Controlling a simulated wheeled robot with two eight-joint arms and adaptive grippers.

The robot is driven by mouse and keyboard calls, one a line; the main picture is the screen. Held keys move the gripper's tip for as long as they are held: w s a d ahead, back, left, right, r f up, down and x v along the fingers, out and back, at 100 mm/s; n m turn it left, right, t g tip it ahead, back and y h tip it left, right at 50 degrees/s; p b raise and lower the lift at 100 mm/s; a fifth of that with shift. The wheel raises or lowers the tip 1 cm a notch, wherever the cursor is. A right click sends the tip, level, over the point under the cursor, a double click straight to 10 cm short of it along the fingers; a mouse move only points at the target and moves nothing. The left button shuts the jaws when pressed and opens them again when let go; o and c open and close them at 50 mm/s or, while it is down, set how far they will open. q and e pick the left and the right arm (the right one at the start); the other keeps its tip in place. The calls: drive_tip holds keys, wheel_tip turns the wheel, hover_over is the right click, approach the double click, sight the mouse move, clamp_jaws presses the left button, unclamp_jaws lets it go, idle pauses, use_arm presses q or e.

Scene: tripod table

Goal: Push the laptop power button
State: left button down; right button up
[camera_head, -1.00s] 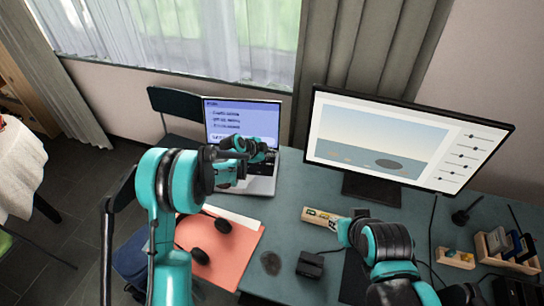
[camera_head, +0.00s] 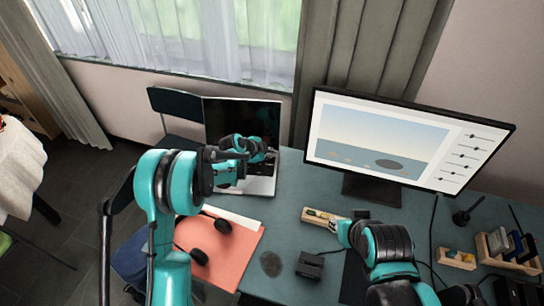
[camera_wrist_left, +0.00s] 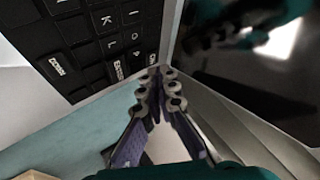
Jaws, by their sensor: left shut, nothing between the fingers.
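The laptop (camera_head: 226,115) stands open at the left of the desk, and its screen is dark. In the left wrist view its black keyboard (camera_wrist_left: 95,45) fills the upper left and the dark glossy screen (camera_wrist_left: 230,70) the right. My left gripper (camera_head: 270,154) is over the right part of the keyboard. In the left wrist view the closed, empty fingertips (camera_wrist_left: 160,73) are at the keyboard's corner near the hinge. I cannot tell whether they touch it. I cannot make out the power button.
A large monitor (camera_head: 385,140) stands right of the laptop. An orange folder (camera_head: 245,252) and a black box (camera_head: 310,265) lie nearer on the desk (camera_head: 290,205). A wooden organiser (camera_head: 510,262) stands at the far right.

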use_arm(q)
wheel_tip(320, 180, up, 6)
drive_tip(key=p, duration=0.3)
idle(0.3)
idle(0.4)
